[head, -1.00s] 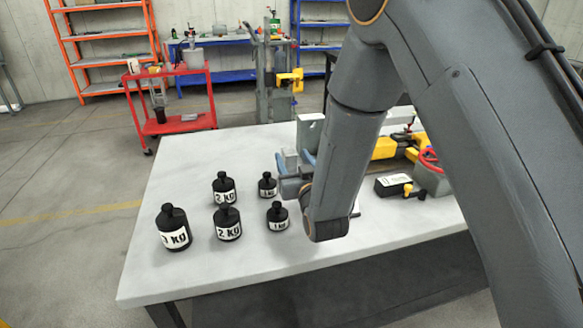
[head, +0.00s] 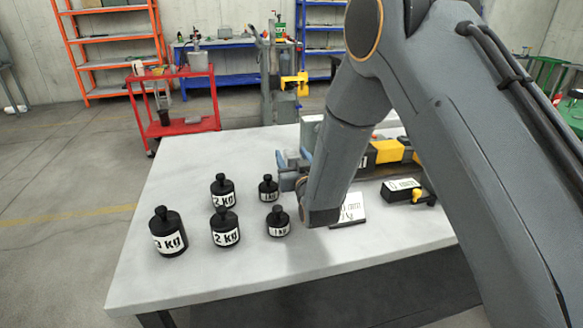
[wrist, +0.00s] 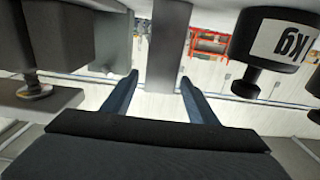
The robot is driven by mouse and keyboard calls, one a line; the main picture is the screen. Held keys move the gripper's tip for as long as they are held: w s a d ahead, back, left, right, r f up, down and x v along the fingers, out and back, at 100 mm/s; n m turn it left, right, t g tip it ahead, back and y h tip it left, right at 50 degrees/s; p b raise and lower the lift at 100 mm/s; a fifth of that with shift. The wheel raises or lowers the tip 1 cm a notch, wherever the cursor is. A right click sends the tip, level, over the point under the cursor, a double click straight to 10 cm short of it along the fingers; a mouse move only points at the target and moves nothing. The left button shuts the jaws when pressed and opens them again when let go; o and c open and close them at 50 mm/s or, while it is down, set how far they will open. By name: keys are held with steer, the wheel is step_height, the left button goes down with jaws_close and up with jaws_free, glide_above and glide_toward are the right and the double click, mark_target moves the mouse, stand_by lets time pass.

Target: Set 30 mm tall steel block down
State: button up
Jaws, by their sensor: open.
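My gripper (head: 292,161) is low over the table, right of the black weights, and partly hidden by my arm in the head view. In the wrist view my gripper (wrist: 160,88) shows two blue fingers spread apart. A narrow grey upright piece (wrist: 168,45) shows between the fingertips, with gaps to both fingers. I cannot tell whether it is the 30 mm steel block or part of a jack. A wider grey block (wrist: 92,38) is left of the fingers, beside a dark part with a shiny screw foot (wrist: 34,89).
Several black labelled weights (head: 225,228) stand on the white table (head: 210,276). One 1 kg weight (wrist: 262,45) is close to the right finger in the wrist view. A labelled plate (head: 350,209), a black labelled box (head: 402,189) and yellow equipment (head: 386,152) are to the right.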

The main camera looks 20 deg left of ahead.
steer(key=shift+w+a, duration=0.25)
steer(key=shift+w, duration=0.35)
jaws_close()
steer(key=shift+r, duration=0.1)
